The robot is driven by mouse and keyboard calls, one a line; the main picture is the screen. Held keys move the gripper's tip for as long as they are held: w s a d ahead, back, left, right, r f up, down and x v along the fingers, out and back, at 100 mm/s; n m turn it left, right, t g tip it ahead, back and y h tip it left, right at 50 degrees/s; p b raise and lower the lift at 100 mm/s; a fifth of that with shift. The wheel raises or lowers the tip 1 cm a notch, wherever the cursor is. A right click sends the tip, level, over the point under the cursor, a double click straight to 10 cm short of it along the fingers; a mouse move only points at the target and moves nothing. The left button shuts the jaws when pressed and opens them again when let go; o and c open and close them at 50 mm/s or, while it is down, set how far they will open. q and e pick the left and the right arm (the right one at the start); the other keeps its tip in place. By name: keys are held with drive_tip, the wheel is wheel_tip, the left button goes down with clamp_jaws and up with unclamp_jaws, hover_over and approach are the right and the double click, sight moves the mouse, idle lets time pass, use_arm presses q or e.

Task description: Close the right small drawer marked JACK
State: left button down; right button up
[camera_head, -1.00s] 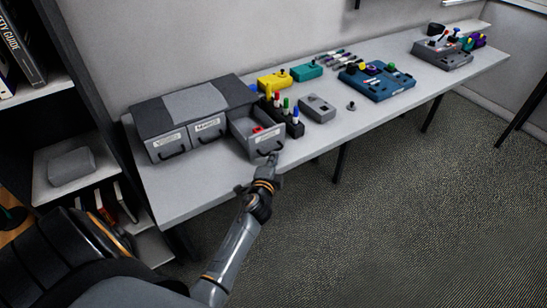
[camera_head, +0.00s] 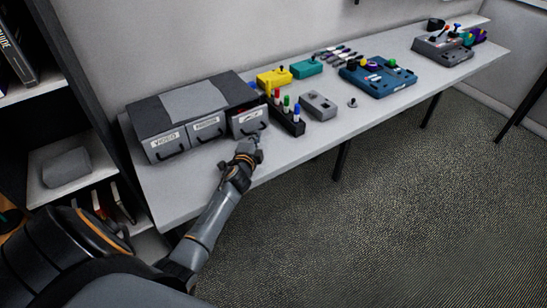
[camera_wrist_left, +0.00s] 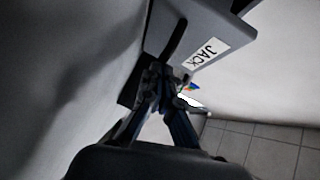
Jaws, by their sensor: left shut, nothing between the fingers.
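The right small drawer (camera_head: 248,120) is the rightmost of three in the grey drawer unit (camera_head: 160,113) on the table. My left gripper (camera_head: 254,141) is shut and empty, right at the drawer front by the handle. In the wrist view its fingertips (camera_wrist_left: 160,75) are close to the handle; I cannot tell if they touch. My right gripper is not in view.
A black rack with colored markers (camera_head: 287,117) stands just right of the drawer unit. A grey box (camera_head: 318,105), yellow (camera_head: 273,78) and teal (camera_head: 306,68) boxes and a blue panel (camera_head: 378,80) stand further right. The table's front edge is clear.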

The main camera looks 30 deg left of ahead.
sight(249, 124)
use_arm(q)
drive_tip(key=a, duration=0.1)
drive_tip(key=w+a, duration=0.1)
drive_tip(key=a, duration=0.2)
drive_tip(key=shift+w+a+b, duration=0.15)
drive_tip(key=shift+w+b, duration=0.25)
drive_tip(key=shift+a, duration=0.2)
drive_tip(key=shift+w+r, duration=0.1)
drive_tip(key=shift+r, duration=0.15)
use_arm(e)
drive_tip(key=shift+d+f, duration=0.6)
use_arm(q)
drive_tip(key=shift+a+r, duration=0.1)
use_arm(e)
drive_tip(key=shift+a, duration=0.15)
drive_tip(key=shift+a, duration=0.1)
